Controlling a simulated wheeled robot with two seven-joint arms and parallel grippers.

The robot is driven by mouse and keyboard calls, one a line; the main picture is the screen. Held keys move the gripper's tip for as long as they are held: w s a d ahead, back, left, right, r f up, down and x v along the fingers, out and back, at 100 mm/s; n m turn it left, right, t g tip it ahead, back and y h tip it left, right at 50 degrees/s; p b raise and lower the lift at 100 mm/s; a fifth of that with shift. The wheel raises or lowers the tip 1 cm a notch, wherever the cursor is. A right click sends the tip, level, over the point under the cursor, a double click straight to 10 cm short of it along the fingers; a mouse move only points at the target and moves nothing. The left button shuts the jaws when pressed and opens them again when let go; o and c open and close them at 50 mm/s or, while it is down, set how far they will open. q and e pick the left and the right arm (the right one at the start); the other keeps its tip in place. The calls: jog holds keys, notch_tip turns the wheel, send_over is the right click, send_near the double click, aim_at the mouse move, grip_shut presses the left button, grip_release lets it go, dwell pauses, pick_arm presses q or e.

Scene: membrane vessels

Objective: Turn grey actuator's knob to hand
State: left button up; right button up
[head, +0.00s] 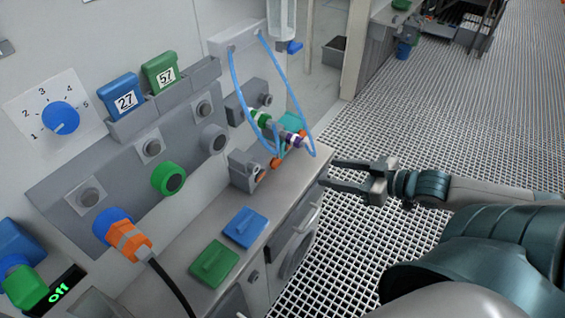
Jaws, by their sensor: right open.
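Several grey housings with round knobs are on the wall unit, and I cannot tell which one is the grey actuator. One grey block (247,168) stands on the counter, with an orange part (276,162) beside it. Another grey block (240,106) with a round knob (266,99) is on the wall above it. No "hand" marking is legible. My right gripper (332,173) is open and empty, its fingers pointing left near the counter's right end, apart from the blocks. My left gripper is not in view.
Blue tubes (236,82) loop in front of the blocks. A blue plate (245,228) and a green plate (214,263) lie on the counter (190,240). An orange plug (131,242) with a black cable is at the left. Grated floor (450,130) is open at right.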

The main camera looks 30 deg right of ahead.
jog(key=shift+w+f, duration=0.15)
jog(key=shift+w, duration=0.05)
send_near(277, 163)
jog(key=shift+p+x, duration=0.4)
jog(key=shift+x, duration=3.1)
jog(key=shift+c, duration=0.7)
jog(key=c, duration=0.9)
